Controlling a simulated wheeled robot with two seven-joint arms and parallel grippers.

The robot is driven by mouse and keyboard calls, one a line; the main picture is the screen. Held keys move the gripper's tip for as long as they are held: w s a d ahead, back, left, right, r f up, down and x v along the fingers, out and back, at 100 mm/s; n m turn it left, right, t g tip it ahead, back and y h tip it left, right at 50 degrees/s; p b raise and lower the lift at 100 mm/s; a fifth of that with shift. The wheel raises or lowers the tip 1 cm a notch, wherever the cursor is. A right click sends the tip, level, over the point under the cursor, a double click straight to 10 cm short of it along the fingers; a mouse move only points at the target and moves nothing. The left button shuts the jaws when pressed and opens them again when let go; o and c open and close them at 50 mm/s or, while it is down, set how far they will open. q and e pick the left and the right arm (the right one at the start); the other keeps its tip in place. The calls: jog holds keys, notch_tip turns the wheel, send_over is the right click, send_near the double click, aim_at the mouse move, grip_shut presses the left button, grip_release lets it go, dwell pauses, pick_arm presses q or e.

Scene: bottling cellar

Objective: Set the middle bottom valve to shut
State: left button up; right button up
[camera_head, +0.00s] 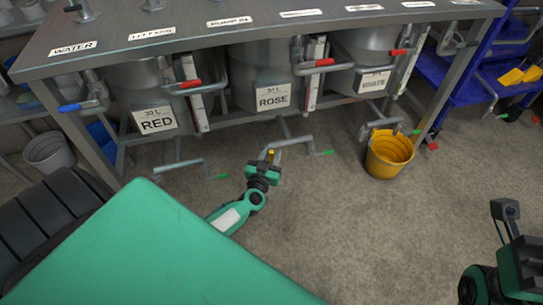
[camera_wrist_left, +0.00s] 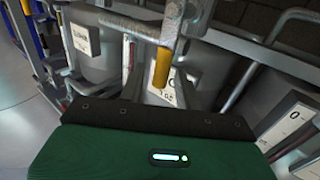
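Under the tank labelled ROSE, the middle bottom valve (camera_head: 293,143) shows as a grey pipe with a green tip at its right end. A yellow grip (camera_head: 270,155) shows at its left end, beside my left gripper (camera_head: 264,167). In the left wrist view the yellow grip (camera_wrist_left: 161,68) hangs from a metal bar, straight in front of the gripper's dark edge. My left gripper's fingers cannot be made out, nor whether they touch the grip. My right gripper (camera_head: 505,212) is at the right edge, away from the valve; its fingers are unclear.
Similar bottom pipes sit under the RED tank (camera_head: 148,97) and the WHITE tank (camera_head: 367,50). A yellow bucket (camera_head: 389,155) stands on the floor at right, by the right pipe. A blue cart (camera_head: 470,82) is at far right. The floor in front is clear.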

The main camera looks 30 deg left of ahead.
pick_arm(q)
jog(key=shift+w+a, duration=0.15)
jog(key=shift+w, duration=0.25)
grip_shut()
